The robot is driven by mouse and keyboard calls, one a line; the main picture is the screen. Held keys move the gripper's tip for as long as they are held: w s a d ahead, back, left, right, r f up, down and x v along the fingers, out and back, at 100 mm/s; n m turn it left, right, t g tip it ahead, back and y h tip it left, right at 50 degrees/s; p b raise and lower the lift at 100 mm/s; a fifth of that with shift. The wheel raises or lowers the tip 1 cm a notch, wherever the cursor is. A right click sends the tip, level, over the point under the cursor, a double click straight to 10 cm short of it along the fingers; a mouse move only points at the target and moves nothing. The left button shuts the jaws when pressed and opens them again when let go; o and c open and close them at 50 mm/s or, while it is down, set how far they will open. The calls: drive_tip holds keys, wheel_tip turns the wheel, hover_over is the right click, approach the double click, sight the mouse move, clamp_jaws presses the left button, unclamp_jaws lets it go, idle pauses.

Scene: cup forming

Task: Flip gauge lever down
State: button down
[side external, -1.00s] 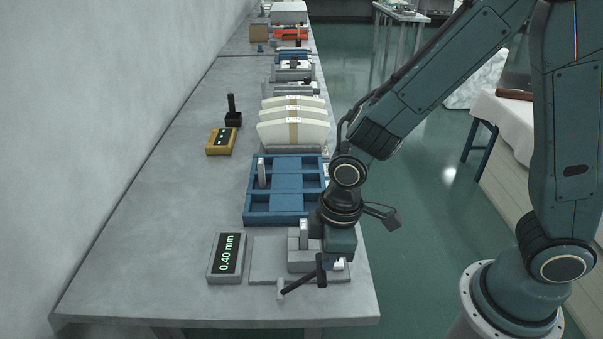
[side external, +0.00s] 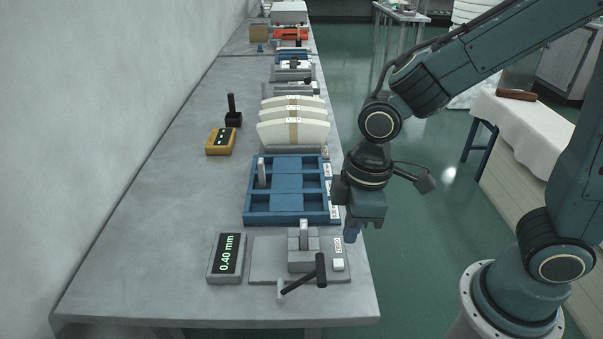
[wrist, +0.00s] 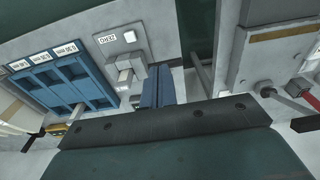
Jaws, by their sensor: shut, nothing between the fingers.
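The gauge stands on a grey plate (side external: 260,262) at the near end of the bench, with a grey block (side external: 303,257) on it. Its lever has a dark grip (side external: 321,270) and a dark rod slanting down to the left in the side view. A white button (side external: 338,265) sits beside a ZERO label, and both show in the wrist view, the button (wrist: 129,37) at the top. The readout (side external: 227,257) shows 0.40 mm. My gripper (side external: 351,235) is shut and empty, above and to the right of the gauge, apart from the lever. Its blue fingers (wrist: 157,90) point toward the gauge in the wrist view.
A blue compartment tray (side external: 287,218) holding an upright grey piece lies behind the gauge. Cream curved pieces (side external: 293,130), a yellow device (side external: 221,141) and a black stamp-like tool (side external: 233,112) stand farther back. The left side of the bench is clear.

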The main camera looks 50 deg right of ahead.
drive_tip(key=shift+s+d+r, duration=1.1)
drive_tip(key=shift+r, duration=0.1)
drive_tip(key=s+d+r+m+t, duration=0.4)
drive_tip(key=s+d+r+m, duration=0.2)
drive_tip(key=d+r+m, duration=0.3)
wheel_tip(320, 180, up, 2)
drive_tip(key=shift+s+d+t+h, duration=0.15)
drive_tip(key=shift+d+t+h, duration=0.2)
drive_tip(key=shift+d, duration=0.3)
